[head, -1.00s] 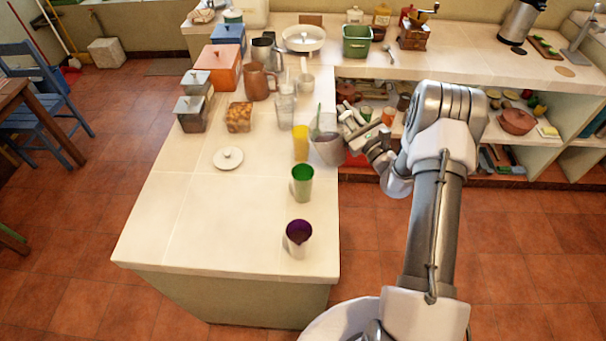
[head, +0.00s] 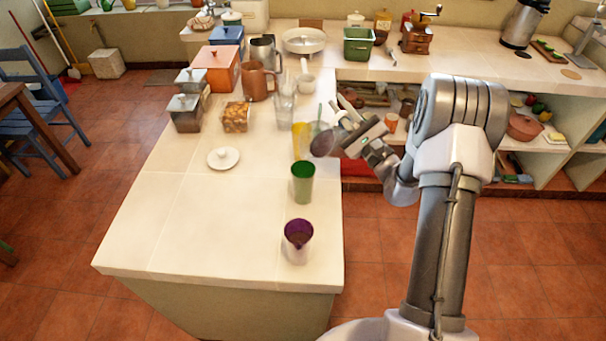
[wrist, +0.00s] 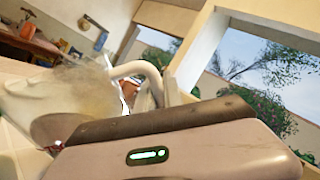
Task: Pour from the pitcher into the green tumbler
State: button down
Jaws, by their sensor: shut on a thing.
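The clear pitcher (head: 321,144) holds a dark liquid and is hard to make out against the counter. It is over the counter's right edge, overlapping the yellow tumbler and above and behind the green tumbler in the head view. In the wrist view the pitcher (wrist: 75,105) fills the left side and looks tilted, with its pale handle loop near the jaw. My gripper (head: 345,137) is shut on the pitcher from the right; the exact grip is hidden. The green tumbler (head: 303,183) stands upright on the counter, apart from the pitcher.
A yellow tumbler (head: 300,142) stands behind the green one, and a purple cup (head: 298,241) stands in front. The counter's left front is clear.

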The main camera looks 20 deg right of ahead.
jog(key=shift+r, duration=0.2)
jog(key=shift+s+a+r+n+y+b, duration=0.3)
jog(key=shift+r+n+b, duration=0.15)
jog(key=shift+n, duration=0.2)
jog(key=shift+s+a+r+n+y+b, duration=0.15)
jog(key=shift+r+n+y+b, duration=0.15)
jog(key=shift+r+n, duration=0.25)
dwell(1.5)
jog(key=shift+s+a+r+n+y+b, duration=0.3)
jog(key=shift+r+n+y, duration=0.1)
jog(key=shift+n, duration=0.25)
jog(key=shift+s+a+r+n+y+b, duration=0.15)
jog(key=shift+a+r+n+y+b, duration=0.2)
jog(key=shift+n, duration=0.3)
dwell(3.8)
